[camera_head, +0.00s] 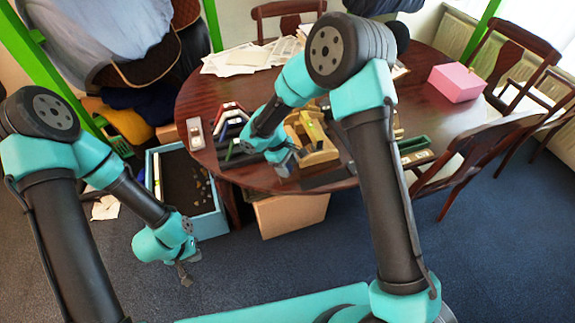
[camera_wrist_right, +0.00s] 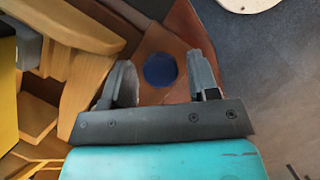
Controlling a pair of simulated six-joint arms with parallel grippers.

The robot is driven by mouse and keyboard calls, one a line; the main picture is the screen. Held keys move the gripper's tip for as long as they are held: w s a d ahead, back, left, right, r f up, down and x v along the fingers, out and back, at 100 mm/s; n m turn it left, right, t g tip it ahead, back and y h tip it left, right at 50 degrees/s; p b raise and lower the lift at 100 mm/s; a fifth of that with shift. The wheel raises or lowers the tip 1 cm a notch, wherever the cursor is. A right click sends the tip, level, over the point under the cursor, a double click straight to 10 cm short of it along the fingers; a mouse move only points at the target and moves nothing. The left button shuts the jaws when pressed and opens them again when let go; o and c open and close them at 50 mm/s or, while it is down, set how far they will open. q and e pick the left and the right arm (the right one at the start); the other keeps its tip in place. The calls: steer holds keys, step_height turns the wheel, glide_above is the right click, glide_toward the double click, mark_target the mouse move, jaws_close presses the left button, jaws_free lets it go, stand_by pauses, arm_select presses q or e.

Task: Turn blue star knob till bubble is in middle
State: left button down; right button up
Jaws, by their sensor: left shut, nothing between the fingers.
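The blue knob (camera_wrist_right: 160,69) shows as a dark blue round spot on a brown wooden part in the right wrist view. My right gripper (camera_wrist_right: 163,80) is open, with one finger on each side of the knob and a gap to both. In the head view my right gripper (camera_head: 286,163) is at the near side of the wooden fixture (camera_head: 318,152) on the table, and the knob cannot be made out there. I cannot make out a bubble in either view. My left gripper (camera_head: 185,274) is shut and empty, low over the blue floor, away from the fixture.
The dark round table (camera_head: 217,97) also carries a pink box (camera_head: 457,82) and white papers (camera_head: 240,60). A light-blue bin (camera_head: 212,222) and a cardboard box (camera_head: 290,214) stand below its near edge. Chairs (camera_head: 470,160) stand at the right. Open floor lies in front.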

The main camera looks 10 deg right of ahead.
steer(key=shift+r, duration=0.1)
steer(key=v, duration=1.7)
steer(key=shift+a, duration=0.15)
stand_by(0.6)
